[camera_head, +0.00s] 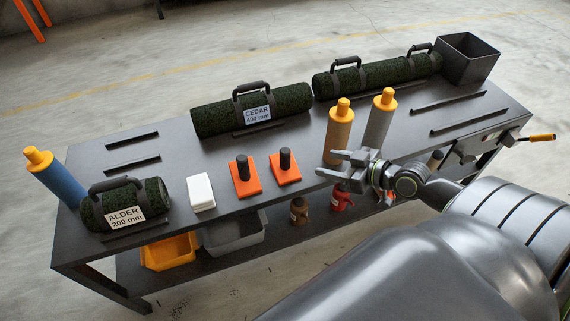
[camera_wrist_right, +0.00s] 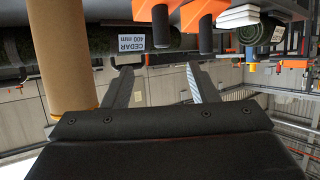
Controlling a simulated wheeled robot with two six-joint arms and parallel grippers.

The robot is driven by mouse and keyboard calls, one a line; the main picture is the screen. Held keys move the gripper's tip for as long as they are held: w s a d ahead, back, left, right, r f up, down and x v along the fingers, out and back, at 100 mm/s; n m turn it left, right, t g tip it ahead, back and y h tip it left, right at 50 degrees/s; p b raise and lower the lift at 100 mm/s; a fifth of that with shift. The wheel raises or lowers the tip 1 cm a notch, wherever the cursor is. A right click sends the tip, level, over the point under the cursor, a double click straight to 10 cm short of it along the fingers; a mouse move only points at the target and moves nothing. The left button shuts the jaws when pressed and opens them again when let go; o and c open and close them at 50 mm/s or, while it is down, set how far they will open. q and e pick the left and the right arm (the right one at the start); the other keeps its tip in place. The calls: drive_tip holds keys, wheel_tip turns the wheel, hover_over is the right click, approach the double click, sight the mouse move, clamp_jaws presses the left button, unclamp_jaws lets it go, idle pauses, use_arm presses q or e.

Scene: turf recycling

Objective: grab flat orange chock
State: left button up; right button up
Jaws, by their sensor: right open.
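Two flat orange chocks with upright black knobs sit side by side near the front edge of the dark table. The left chock (camera_head: 240,188) and the right chock (camera_head: 291,177) are apart. Both also show upside down at the top of the right wrist view, one orange plate (camera_wrist_right: 205,9) clearer than the other, with their black knobs hanging down. My right gripper (camera_head: 327,163) is open and empty, to the right of the right chock, with its fingers pointing left towards it. Its two spread fingers also show in the wrist view (camera_wrist_right: 158,72). My left gripper is not in view.
A tan cylinder (camera_head: 338,136) and a grey cylinder (camera_head: 379,122) with orange caps stand close behind my right gripper. White blocks (camera_head: 201,192) lie left of the chocks. Turf rolls labelled CEDAR (camera_head: 215,118) and ALDER (camera_head: 155,195) lie on the table. A black box (camera_head: 468,58) stands far right.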

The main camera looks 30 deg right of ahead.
sight(285, 161)
drive_tip(key=x, duration=1.7)
drive_tip(key=shift+w+a+r, duration=0.15)
drive_tip(key=shift+w+a, duration=0.05)
drive_tip(key=shift+w, duration=0.05)
drive_tip(key=shift+r, duration=0.1)
clamp_jaws()
